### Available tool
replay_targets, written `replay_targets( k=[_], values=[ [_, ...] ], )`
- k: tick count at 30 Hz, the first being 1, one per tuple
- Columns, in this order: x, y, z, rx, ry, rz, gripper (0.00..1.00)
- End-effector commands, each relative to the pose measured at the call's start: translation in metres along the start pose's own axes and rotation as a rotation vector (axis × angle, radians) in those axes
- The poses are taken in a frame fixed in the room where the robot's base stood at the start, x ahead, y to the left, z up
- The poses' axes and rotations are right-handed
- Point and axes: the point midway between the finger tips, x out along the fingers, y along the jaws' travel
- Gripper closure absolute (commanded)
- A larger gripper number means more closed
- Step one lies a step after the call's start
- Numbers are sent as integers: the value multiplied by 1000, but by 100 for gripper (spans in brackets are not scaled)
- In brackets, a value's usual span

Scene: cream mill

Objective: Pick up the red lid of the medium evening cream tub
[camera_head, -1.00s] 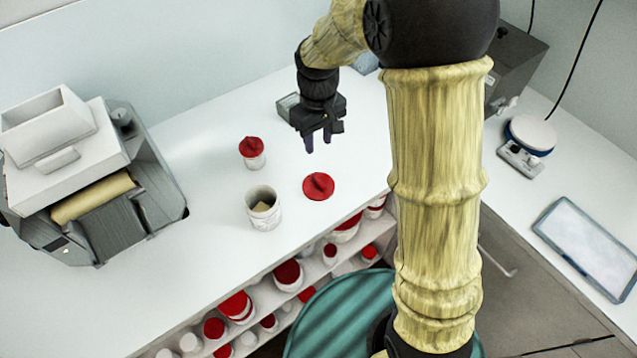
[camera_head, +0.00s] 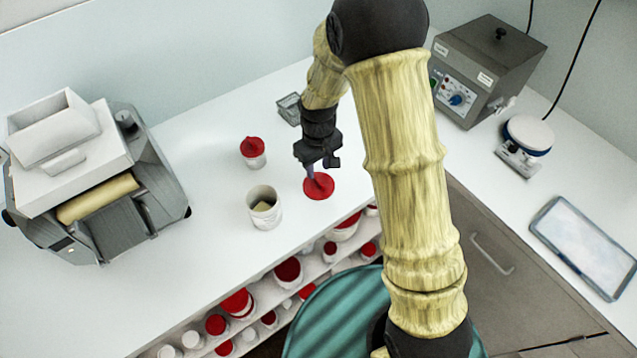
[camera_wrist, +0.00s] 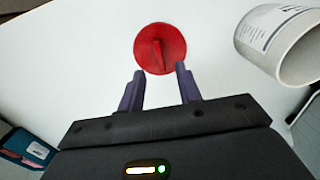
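The red lid (camera_head: 318,187) lies flat on the white counter, to the right of an open white tub (camera_head: 264,208) with pale contents. In the wrist view the lid (camera_wrist: 160,48) shows a raised ridge across its middle. My gripper (camera_head: 312,174) is just above the lid, at its far side in the head view. In the wrist view my gripper (camera_wrist: 159,84) is open, its two purple fingers apart and pointing toward the lid's ridge, with nothing between them. The open tub (camera_wrist: 285,40) appears at the upper right there. Whether the fingertips touch the lid cannot be told.
A smaller tub with a red lid (camera_head: 253,153) stands behind the open tub. A grey wire basket (camera_head: 289,108) is farther back. A roller mill (camera_head: 100,190) fills the left. Shelves below the front edge hold several red-lidded tubs (camera_head: 288,271).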

Motion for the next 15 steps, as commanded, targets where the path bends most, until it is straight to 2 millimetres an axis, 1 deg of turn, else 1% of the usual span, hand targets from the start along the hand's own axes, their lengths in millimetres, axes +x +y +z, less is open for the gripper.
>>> replay_targets(
  k=[5, 10, 15],
  values=[
    [15, -1, 2, 0, -5, -1, 65],
    [38, -1, 3, 0, -5, -1, 65],
    [50, -1, 3, 0, -2, 0, 65]
  ],
)
